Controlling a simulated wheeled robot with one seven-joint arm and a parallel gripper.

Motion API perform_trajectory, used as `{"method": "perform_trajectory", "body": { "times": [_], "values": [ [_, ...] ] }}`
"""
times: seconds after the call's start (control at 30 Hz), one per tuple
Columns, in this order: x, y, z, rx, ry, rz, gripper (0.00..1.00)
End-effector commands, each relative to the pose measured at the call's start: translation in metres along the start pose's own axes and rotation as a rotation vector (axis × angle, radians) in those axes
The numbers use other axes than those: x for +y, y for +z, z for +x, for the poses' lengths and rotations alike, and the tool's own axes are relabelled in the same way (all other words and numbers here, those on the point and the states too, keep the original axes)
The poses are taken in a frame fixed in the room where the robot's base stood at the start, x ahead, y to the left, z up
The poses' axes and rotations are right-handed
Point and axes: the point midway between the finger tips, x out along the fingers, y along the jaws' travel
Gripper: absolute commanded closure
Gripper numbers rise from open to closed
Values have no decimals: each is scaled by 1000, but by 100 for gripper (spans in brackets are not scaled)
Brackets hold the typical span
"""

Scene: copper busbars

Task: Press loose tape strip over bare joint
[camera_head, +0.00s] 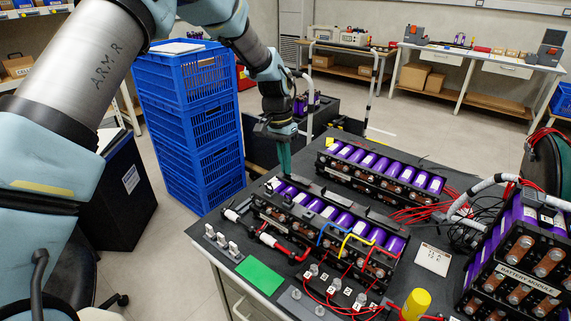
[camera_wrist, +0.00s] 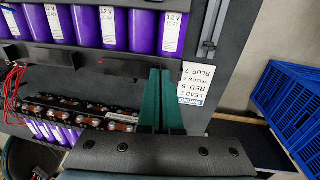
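My gripper (camera_head: 285,172) points down over the back left end of the near battery module (camera_head: 330,215). Its green fingers look pressed together and empty in the wrist view (camera_wrist: 161,75). Purple cells of a module (camera_wrist: 110,28) fill the top left there, with a dark bar (camera_wrist: 50,57) along their edge. Copper joints (camera_wrist: 80,112) show in a row on another module at lower left. I cannot tell which dark piece is the loose tape strip, nor pick out the bare joint. I cannot tell whether the fingertips touch anything.
A second module (camera_head: 385,168) lies behind, and a large one (camera_head: 520,250) stands at right. Red, blue and yellow wires cross the near module's front. A green card (camera_head: 259,277), a white card (camera_head: 432,259) and a yellow-capped item (camera_head: 415,303) lie on the bench. Blue crates (camera_head: 195,120) stand left.

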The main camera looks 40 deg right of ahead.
Motion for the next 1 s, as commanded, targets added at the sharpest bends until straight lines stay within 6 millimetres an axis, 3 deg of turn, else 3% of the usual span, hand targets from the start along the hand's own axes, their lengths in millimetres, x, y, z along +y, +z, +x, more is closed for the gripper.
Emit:
{"method": "perform_trajectory", "body": {
  "times": [1.0],
  "values": [
    [-1, 0, 6, 0, 0, 0, 100]
  ]
}}
